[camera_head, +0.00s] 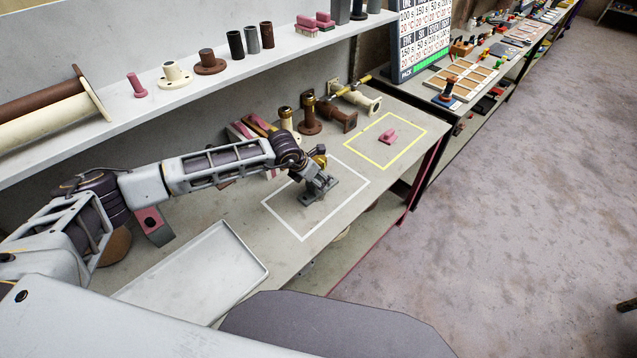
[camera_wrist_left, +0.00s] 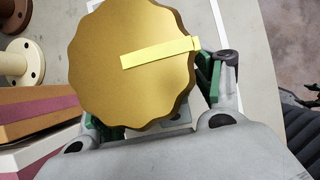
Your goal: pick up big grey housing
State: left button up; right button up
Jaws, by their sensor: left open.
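The big grey housing (camera_head: 328,188) stands inside the white outlined rectangle on the bench. A gold scalloped cap (camera_wrist_left: 135,60) with a yellow pointer bar fills the middle of the left wrist view. It shows small in the head view (camera_head: 320,161), right above the grey part. My left gripper (camera_head: 312,178) is at the housing, pointing down. Its jaws are open, with green-and-grey fingers showing on both sides of the cap in the wrist view. The cap and the gripper hide most of the housing, so I cannot tell whether the fingers touch it. My right gripper is out of view.
A pink part (camera_head: 388,136) sits in the yellow outlined rectangle. Brown and cream flanged pipes (camera_head: 310,118) stand behind the gripper. An empty white tray (camera_head: 212,272) lies to the left front. A shelf (camera_head: 170,95) with pipes and flanges runs above the bench.

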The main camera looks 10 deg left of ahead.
aim_at(319, 158)
pick_arm(q)
jog(key=c, duration=1.4)
jog(key=shift+r, duration=0.1)
grip_shut()
jog(key=shift+w+r, duration=0.1)
jog(key=shift+r, duration=0.05)
notch_tip(319, 158, up, 8)
jog(key=shift+r+b, duration=0.15)
jog(key=shift+b, duration=0.8)
jog(key=shift+r, duration=0.7)
